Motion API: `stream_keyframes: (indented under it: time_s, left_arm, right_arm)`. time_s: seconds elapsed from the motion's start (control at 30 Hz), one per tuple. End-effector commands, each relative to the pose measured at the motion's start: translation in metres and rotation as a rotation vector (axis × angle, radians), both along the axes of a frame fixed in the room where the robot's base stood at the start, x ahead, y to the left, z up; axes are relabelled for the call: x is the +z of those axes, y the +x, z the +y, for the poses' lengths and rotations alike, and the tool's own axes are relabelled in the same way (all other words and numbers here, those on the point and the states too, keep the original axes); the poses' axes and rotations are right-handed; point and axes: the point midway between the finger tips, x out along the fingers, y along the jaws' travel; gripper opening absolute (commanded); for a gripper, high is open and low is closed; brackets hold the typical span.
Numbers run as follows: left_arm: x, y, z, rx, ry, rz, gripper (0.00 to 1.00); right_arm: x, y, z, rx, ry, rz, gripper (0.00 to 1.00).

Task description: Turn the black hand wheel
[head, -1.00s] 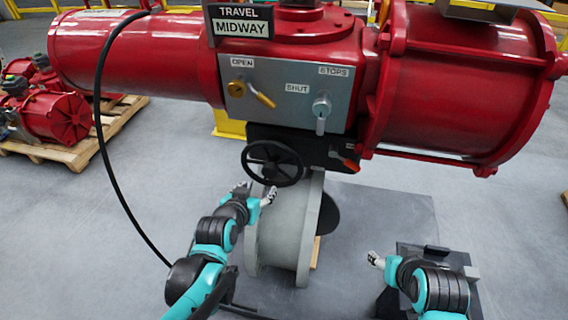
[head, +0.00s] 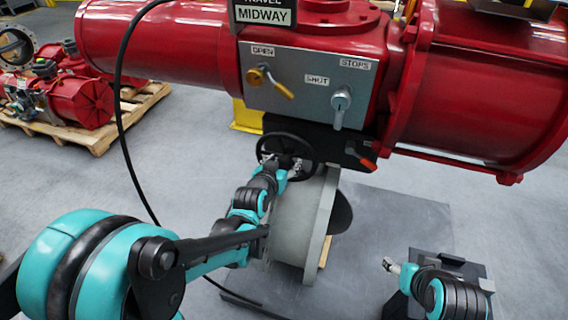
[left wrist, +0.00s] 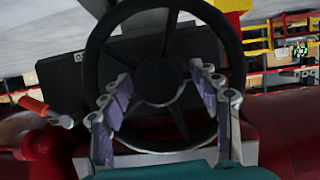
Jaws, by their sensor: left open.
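The black hand wheel (head: 287,133) is on the black box below the grey control panel of the red actuator. In the left wrist view the wheel (left wrist: 160,86) fills the upper middle, with its spokes and hub facing the camera. My left gripper (head: 284,166) is at the wheel's front, over its lower part in the head view. Its fingers are open, one on each side of the hub in the left wrist view (left wrist: 163,80). I cannot tell whether they touch the wheel. My right gripper (head: 389,266) is low at the right, away from the wheel; its jaw state is unclear.
The grey panel (head: 300,80) carries a brass lever (head: 280,85) and a grey lever (head: 340,108). An orange-red handle (head: 365,162) is right of the wheel. A black cable (head: 118,110) hangs at the left. A grey flanged pipe (head: 290,225) stands below.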

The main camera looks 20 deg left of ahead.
Motion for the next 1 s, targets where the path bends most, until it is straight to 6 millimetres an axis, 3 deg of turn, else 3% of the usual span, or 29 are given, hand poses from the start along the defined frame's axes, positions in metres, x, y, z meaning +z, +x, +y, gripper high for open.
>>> stream_keyframes:
  time_s: [0.17, 0.4, 0.67, 1.0]
  left_arm:
    - [0.000, 0.000, 0.000, 0.000, 0.000, 0.000, 0.62]
    - [0.000, 0.000, 0.000, 0.000, 0.000, 0.000, 0.00]
    - [-0.001, 0.000, 0.001, 0.002, -0.061, 0.004, 0.00]
    - [-0.002, -0.001, 0.000, 0.002, -0.350, 0.014, 0.00]
  right_arm:
    - [0.000, 0.000, 0.000, 0.000, 0.000, 0.000, 0.59]
    - [0.000, 0.000, 0.000, 0.000, 0.000, 0.000, 0.59]
    - [-0.001, 0.000, 0.000, 0.000, 0.000, 0.000, 0.59]
    - [-0.012, 0.000, 0.000, 0.000, 0.000, 0.000, 0.59]
